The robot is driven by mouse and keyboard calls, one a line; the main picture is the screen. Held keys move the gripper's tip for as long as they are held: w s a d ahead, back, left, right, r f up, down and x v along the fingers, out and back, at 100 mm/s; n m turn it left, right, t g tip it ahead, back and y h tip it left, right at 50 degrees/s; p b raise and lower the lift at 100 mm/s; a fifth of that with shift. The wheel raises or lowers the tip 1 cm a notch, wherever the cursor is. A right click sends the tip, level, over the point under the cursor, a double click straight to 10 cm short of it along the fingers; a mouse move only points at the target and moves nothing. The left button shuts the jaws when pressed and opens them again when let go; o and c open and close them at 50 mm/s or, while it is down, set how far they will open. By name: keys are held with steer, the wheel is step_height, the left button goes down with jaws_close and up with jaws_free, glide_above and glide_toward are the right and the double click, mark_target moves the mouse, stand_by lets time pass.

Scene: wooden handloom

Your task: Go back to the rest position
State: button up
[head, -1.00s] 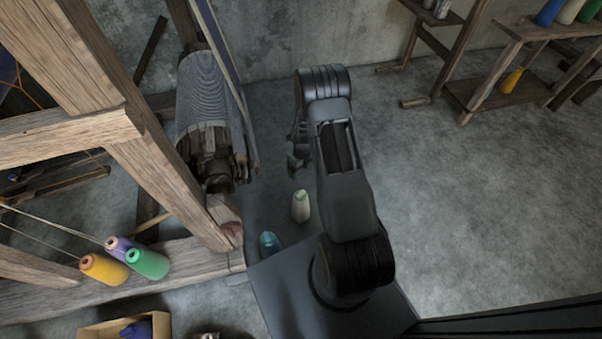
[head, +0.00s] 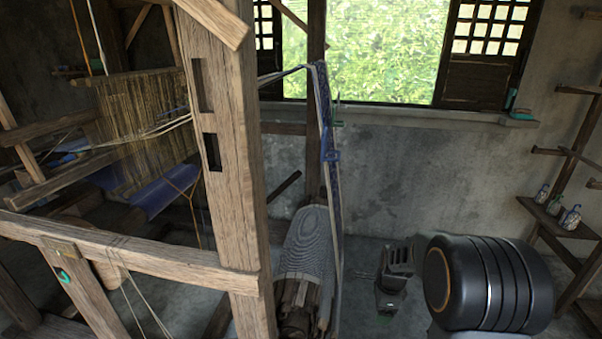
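My gripper (head: 388,312) shows small and dark in the lower part of the head view, left of my arm's large black joint. It hangs low in front of the grey wall, to the right of the loom's striped cloth beam (head: 310,245), with a gap between them. Its fingers are too small and dark to tell open from shut, and I make out nothing held in it. Most of my arm lies below the picture's edge.
The wooden loom frame fills the left, with a thick upright post (head: 235,160) and a crossbeam (head: 130,248). Small bottles (head: 571,218) stand on a wooden shelf at right. A window (head: 385,50) with a sill is behind.

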steer(key=s+a+r+n+t+p, duration=0.1)
steer(key=s+r+n+p, duration=0.4)
steer(key=r, duration=0.6)
steer(key=s+a+r+n+t+p, duration=0.1)
steer(key=s+a+r+n+p, duration=0.2)
steer(key=s+r+n+p, duration=0.2)
steer(key=s+a+r+n+p, duration=0.2)
steer(key=s+r+n+p, duration=0.3)
steer(key=r+n, duration=0.5)
step_height(320, 180, up, 7)
steer(key=shift+s+f+t, duration=0.2)
steer(key=shift+s+t, duration=0.15)
steer(key=shift+t, duration=0.05)
steer(key=shift+c, duration=0.2)
